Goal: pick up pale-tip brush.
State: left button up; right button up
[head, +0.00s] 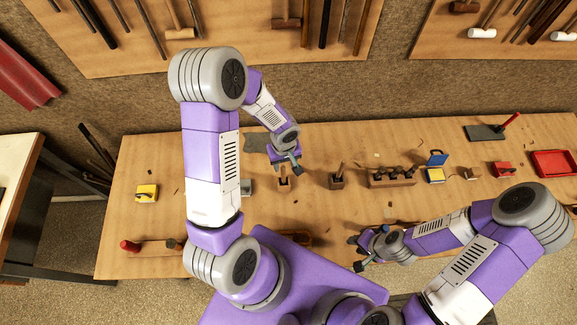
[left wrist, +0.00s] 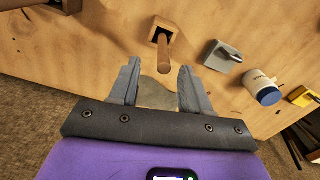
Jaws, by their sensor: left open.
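No brush with a pale tip can be made out for certain. A small wooden holder (head: 284,184) stands on the bench just in front of my left gripper (head: 293,166), with slim upright handles in it. In the left wrist view the holder (left wrist: 160,27) shows a thick brown handle (left wrist: 164,53) sticking up towards the camera; its tip is hidden. My left gripper (left wrist: 158,88) is open and empty, its fingers apart and short of the handle. My right gripper (head: 357,254) appears open and empty near the bench's front edge.
A second holder (head: 337,180) and a long block with several tools (head: 392,177) stand to the right. A grey block (left wrist: 221,56), a white jar with a blue end (left wrist: 262,86) and a yellow item (head: 147,192) lie nearby. A grey sheet (head: 255,143) lies behind.

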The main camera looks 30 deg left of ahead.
aim_at(283, 171)
pick_arm(q)
jog(key=shift+s+f, duration=0.45)
jog(key=shift+f, duration=0.4)
jog(key=f, duration=0.3)
jog(key=shift+w+a+f, duration=0.25)
jog(key=shift+w, duration=0.05)
jog(key=shift+f, duration=0.5)
grip_shut()
